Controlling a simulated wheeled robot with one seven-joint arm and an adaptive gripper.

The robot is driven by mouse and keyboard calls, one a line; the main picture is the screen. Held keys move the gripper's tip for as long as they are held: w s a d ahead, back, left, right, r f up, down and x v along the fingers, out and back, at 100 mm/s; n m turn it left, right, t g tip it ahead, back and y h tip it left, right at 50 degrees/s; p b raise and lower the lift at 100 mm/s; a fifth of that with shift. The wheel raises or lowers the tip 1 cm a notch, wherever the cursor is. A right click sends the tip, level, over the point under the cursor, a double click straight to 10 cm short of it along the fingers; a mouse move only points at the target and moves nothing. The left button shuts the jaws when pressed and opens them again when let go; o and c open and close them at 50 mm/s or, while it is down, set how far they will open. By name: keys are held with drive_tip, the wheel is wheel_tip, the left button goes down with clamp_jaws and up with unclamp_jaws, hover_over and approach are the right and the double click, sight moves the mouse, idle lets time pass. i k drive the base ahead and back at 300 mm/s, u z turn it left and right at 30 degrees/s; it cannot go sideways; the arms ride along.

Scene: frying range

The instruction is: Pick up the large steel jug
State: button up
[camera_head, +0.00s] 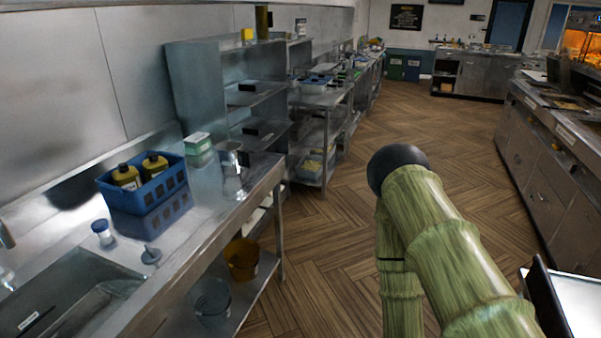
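The large steel jug (233,182) stands upright on the steel counter (215,205), near the counter's far end. It is shiny and blends with the metal around it. Nothing is in contact with it that I can make out. My arm, with a green bamboo-like surface and a dark rounded joint, rises at the right of the picture, well apart from the jug. My gripper is not in view, so I cannot see its fingers.
A blue basket (150,205) with yellow, black-capped bottles stands left of the jug. A green-and-white box (197,143) is behind. A sink (70,285) lies at the front left. Steel shelving (205,85) stands beyond. The wooden floor (325,230) between counters is clear.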

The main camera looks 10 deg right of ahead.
sight(232, 157)
drive_tip(key=z, duration=1.1)
drive_tip(key=i, duration=1.25)
drive_tip(key=u, duration=0.65)
drive_tip(key=i, duration=0.75)
drive_tip(key=u, duration=0.9)
